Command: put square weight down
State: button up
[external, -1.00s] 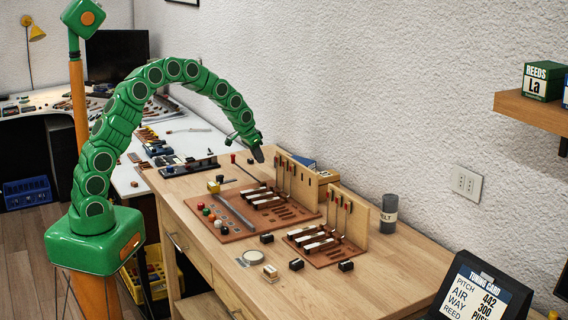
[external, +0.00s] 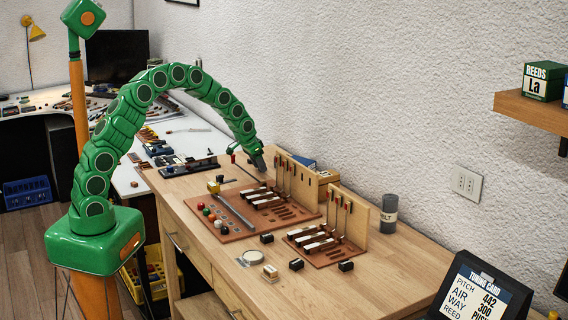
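My gripper (external: 261,167) hangs at the end of the green arm, pointing down over the back of the left brown board (external: 235,231), close to its upright wooden panel. Its fingers are small and dark here, so I cannot tell whether they are open or hold anything. No square weight can be picked out for certain. Small dark blocks stand on the bench: one (external: 267,238) between the boards, one (external: 296,264) in front of the right board (external: 325,258), and one (external: 346,266) to its right. A pale block (external: 270,273) lies near the front edge.
Both boards carry key levers and upright panels with red-tipped rods. A grey cylinder (external: 389,213) stands by the wall, and a dark tuning card (external: 474,292) at the right. The bench between them is mostly clear.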

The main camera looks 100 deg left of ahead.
jog(key=shift+r, duration=0.15)
jog(key=v, duration=1.2)
dwell(0.4)
